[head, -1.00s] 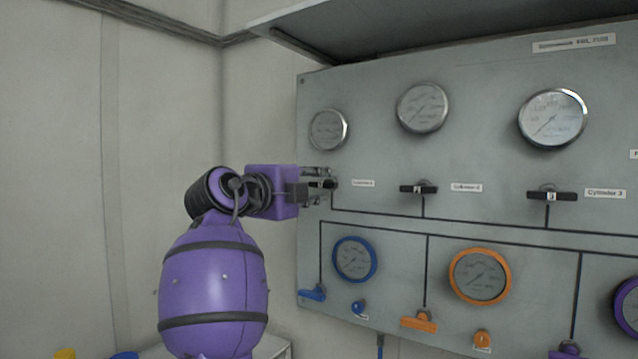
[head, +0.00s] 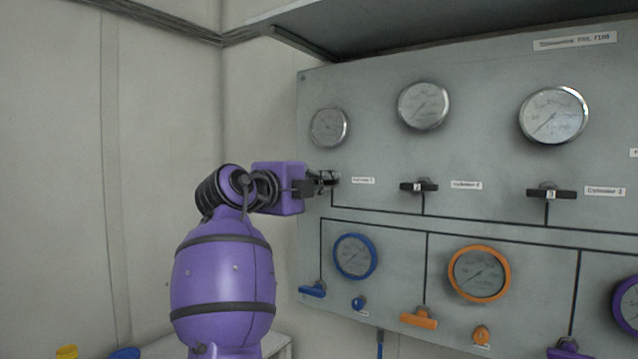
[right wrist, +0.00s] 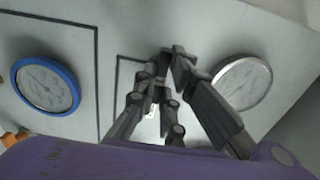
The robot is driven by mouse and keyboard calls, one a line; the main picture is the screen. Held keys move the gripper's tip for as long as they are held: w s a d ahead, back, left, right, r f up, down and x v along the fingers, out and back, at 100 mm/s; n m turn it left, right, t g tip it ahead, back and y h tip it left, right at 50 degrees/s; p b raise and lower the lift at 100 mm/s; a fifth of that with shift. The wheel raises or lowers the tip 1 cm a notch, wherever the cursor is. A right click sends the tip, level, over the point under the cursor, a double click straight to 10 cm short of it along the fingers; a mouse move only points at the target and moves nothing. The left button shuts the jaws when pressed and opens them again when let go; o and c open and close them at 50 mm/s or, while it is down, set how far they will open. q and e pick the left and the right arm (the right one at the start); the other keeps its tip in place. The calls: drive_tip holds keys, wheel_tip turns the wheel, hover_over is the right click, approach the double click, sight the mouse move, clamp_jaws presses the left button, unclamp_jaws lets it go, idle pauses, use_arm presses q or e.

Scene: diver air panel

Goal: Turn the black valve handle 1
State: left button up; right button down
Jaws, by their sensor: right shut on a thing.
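The grey air panel (head: 380,190) carries a row of black valve handles under the upper gauges. My right gripper (head: 327,181) is at the leftmost position of that row, beside the "Cylinder 1" label (head: 363,181), and is shut on black valve handle 1. The fingers mostly hide this handle in the head view. In the right wrist view my right gripper (right wrist: 166,68) reaches to the panel with its fingertips around a small dark part, and the handle's exact angle is hard to tell. My left gripper is not in view.
Black handle 2 (head: 419,187) and black handle 3 (head: 551,194) stick out to the right. Above handle 1 is a silver-rimmed gauge (head: 330,128). Below are a blue gauge (head: 355,257), a blue handle (head: 312,290) and an orange handle (head: 418,317). A shelf (head: 400,25) overhangs the panel.

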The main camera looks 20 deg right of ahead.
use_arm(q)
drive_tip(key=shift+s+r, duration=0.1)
use_arm(e)
drive_tip(key=shift+r+n, duration=0.1)
drive_tip(key=shift+n, duration=0.2)
drive_tip(key=shift+n+p, duration=0.6)
drive_tip(key=n+p, duration=0.7)
drive_tip(key=n, duration=0.6)
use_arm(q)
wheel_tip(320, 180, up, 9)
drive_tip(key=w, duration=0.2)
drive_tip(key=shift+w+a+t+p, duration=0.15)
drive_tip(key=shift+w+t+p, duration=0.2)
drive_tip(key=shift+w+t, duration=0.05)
use_arm(e)
drive_tip(key=shift+n, duration=0.6)
drive_tip(key=c, duration=1.8)
unclamp_jaws()
drive_tip(key=shift+c, duration=0.2)
